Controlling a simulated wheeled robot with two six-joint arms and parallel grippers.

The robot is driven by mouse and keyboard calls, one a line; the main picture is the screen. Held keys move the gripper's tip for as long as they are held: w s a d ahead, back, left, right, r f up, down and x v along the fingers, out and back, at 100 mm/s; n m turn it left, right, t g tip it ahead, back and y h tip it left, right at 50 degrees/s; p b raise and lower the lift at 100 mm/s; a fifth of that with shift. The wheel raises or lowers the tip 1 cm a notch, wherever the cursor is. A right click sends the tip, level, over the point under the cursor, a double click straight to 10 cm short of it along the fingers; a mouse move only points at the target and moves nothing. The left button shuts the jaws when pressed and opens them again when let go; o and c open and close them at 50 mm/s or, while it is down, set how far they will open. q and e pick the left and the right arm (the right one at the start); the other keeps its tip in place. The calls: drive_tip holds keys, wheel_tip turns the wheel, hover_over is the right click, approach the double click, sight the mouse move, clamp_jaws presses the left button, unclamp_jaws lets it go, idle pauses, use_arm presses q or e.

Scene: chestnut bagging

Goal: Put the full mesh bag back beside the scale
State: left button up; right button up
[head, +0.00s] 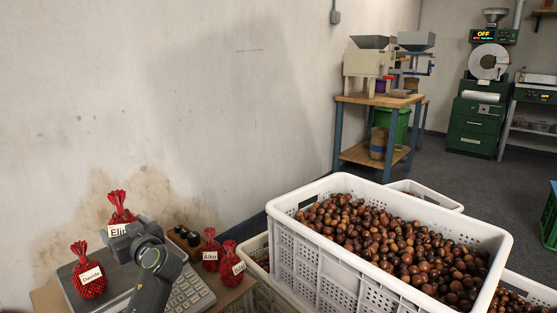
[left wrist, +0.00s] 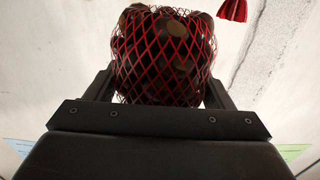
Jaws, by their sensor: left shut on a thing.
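My left gripper (head: 124,238) is shut on a full red mesh bag of chestnuts (left wrist: 163,55), which fills the space between the fingers in the left wrist view. In the head view this appears to be the bag with the partly hidden "Eli..." label (head: 119,215), upright just beyond the gripper. The scale (head: 187,291) is at the lower left, its keypad in view and its plate partly hidden by my arm. I cannot tell whether the held bag touches anything below. My right gripper is not in view.
A "Davide" bag (head: 89,279) stands at the scale's left. An "Aiko" bag (head: 210,256) and another labelled bag (head: 231,267) stand right of the scale. Small dark objects (head: 184,237) sit behind it. A white crate (head: 322,269) of chestnuts is to the right; the wall is behind.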

use_arm(q)
drive_tip(key=s+d+r+m+t+h+p, duration=0.2)
drive_tip(key=s+d+r+p, duration=0.4)
drive_tip(key=r+p, duration=0.6)
drive_tip(key=s+d+r+m+t+h+p, duration=0.2)
drive_tip(key=s+d+r+m+h+p, duration=0.2)
drive_tip(key=r+p, duration=0.9)
drive_tip(key=s+d+r+m+t+h+p, duration=0.2)
drive_tip(key=s+d+r+m+h+p, duration=0.2)
drive_tip(key=r+p, duration=0.9)
drive_tip(key=s+d+r+h, duration=0.3)
drive_tip(key=d+r, duration=0.1)
drive_tip(key=r, duration=0.2)
drive_tip(key=shift+s+d+r+h, duration=0.2)
drive_tip(key=shift+s+h, duration=0.15)
drive_tip(key=shift+h, duration=0.05)
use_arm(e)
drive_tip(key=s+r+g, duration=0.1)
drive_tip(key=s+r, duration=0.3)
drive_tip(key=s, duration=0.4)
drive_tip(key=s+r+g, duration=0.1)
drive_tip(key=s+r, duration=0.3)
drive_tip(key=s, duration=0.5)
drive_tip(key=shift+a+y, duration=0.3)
